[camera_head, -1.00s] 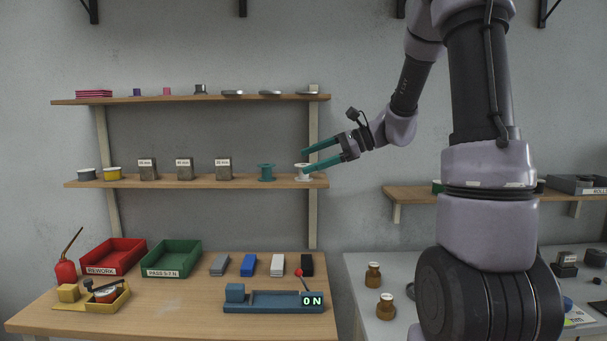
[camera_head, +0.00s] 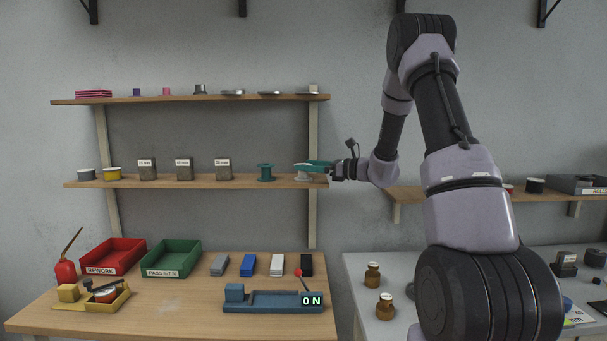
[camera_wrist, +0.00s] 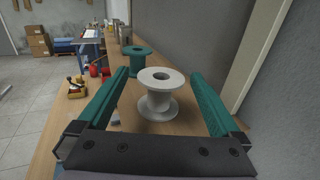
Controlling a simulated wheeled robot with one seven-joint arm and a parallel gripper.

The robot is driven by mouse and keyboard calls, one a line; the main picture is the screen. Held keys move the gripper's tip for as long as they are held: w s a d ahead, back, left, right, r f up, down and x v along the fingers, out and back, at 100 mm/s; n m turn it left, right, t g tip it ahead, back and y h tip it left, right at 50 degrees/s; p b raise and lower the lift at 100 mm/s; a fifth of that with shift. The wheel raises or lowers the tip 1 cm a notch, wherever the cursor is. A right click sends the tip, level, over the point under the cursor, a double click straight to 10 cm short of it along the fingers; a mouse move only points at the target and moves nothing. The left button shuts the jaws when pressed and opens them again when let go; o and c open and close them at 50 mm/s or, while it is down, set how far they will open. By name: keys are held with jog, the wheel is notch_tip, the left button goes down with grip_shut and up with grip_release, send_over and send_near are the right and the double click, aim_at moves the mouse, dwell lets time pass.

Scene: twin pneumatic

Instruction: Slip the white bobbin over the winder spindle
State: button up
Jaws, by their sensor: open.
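The white bobbin (camera_wrist: 158,104) stands upright on the middle shelf in the wrist view, between the open teal fingers of my gripper (camera_wrist: 160,92). There is a gap on both sides of it. In the head view the white bobbin (camera_head: 303,178) is at the right end of that shelf, its upper part behind the fingers of my gripper (camera_head: 312,166). A teal bobbin (camera_head: 265,172) stands just left of it and also shows behind it in the wrist view (camera_wrist: 137,59). I cannot make out the winder spindle in these views.
Labelled blocks (camera_head: 184,168) and more spools stand further left on the middle shelf (camera_head: 230,182). A shelf upright (camera_head: 313,220) is close to my gripper. Below, a workbench (camera_head: 180,310) holds red and green trays and a force gauge.

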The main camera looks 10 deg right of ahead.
jog(key=x, duration=0.5)
jog(key=shift+d, duration=0.1)
jog(key=c, duration=1.3)
jog(key=shift+c, duration=0.2)
jog(key=shift+r, duration=0.1)
